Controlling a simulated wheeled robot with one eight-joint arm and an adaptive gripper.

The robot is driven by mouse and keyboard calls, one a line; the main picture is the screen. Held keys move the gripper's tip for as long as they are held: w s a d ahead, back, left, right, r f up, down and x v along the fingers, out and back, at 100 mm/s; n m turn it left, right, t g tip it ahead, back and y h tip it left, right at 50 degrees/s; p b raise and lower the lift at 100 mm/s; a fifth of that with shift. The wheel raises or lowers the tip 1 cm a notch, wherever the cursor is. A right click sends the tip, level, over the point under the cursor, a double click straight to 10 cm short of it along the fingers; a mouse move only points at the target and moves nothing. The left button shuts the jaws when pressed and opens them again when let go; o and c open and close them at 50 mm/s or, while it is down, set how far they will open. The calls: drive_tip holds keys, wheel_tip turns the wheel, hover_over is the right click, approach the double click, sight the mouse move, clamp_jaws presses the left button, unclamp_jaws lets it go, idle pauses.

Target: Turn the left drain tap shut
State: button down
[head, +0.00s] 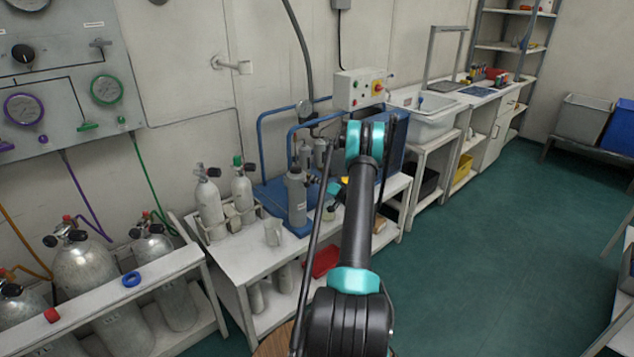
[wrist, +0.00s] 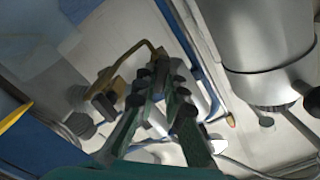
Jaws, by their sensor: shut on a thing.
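My gripper (wrist: 162,85), with green fingers and dark pads, is shut on a small part in the wrist view, which I take to be the left drain tap. The pads hide most of it, so I cannot read how far it is turned. A bent brass-coloured piece (wrist: 129,62) with a dark block at its lower end shows just left of the fingertips. In the head view my arm covers the gripper and the tap, beside the grey filter cylinder (head: 297,197) on the blue-framed unit.
A large grey cylinder (wrist: 262,45) stands close on the right in the wrist view, with a blue frame tube beside it. In the head view the white bench (head: 245,262) carries small bottles (head: 208,205) and a cup (head: 273,233). The green floor (head: 480,230) to the right is clear.

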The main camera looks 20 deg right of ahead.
drive_tip(key=shift+d+f+m, duration=0.1)
drive_tip(key=shift+m, duration=2.05)
drive_tip(key=shift+d+f+m, duration=0.1)
drive_tip(key=shift+m, duration=2.05)
drive_tip(key=c, duration=1.6)
unclamp_jaws()
drive_tip(key=shift+s, duration=0.1)
drive_tip(key=v, duration=0.7)
drive_tip(key=shift+s, duration=0.15)
